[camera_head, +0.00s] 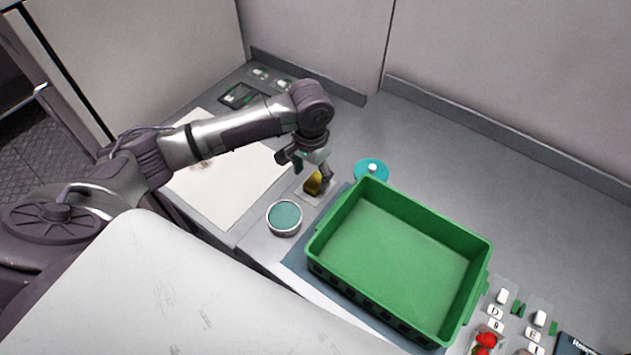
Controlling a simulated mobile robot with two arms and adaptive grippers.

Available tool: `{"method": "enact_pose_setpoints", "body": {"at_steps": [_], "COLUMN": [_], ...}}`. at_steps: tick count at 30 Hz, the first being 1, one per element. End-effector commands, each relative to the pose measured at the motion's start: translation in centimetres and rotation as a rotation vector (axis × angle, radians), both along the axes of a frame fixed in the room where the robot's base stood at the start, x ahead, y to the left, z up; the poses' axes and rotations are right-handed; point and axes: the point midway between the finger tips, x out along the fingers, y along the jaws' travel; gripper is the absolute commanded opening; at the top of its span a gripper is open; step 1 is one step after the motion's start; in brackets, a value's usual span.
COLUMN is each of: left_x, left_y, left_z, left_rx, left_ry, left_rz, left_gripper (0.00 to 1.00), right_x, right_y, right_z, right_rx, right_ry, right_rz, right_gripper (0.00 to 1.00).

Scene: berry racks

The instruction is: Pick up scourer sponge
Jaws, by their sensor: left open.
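The scourer sponge (313,184) is a small yellow block with a dark part. It rests on a small pale mat or tray (303,197) on the grey counter, left of the green crate. My left gripper (307,175) is open and pointing down right at the sponge, with one finger on its right side and the other at its upper left. The gripper hides part of the sponge, and I cannot tell whether the fingers touch it. My right gripper is not in view.
An empty green crate (352,202) stands close to the right of the sponge. A round teal-topped tin (284,216) is just below left, and a teal disc with a white knob (371,169) is behind. A white board (215,185) lies left. The back right counter is clear.

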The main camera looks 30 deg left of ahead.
Motion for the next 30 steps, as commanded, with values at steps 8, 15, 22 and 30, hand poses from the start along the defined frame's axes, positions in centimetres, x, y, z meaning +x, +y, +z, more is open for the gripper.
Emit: {"method": "enact_pose_setpoints", "body": {"at_steps": [8,15,22,30], "left_x": [-0.1,-0.1,-0.1,-0.1], "left_y": [0.2,0.2,0.2,0.2], "left_z": [-3.8,-5.0,-5.0,-4.9], "left_rx": [0.002,0.001,0.001,0.001], "left_ry": [0.004,0.000,0.000,0.000], "left_rz": [0.001,0.000,0.000,0.000], "left_gripper": [0.69,0.69,0.49,0.21], "right_x": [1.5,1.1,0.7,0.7], "right_y": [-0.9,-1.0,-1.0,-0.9], "right_z": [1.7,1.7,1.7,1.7], "right_rx": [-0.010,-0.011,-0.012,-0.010], "right_ry": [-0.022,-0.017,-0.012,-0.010], "right_rz": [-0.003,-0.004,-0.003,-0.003], "right_gripper": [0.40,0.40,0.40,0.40]}}
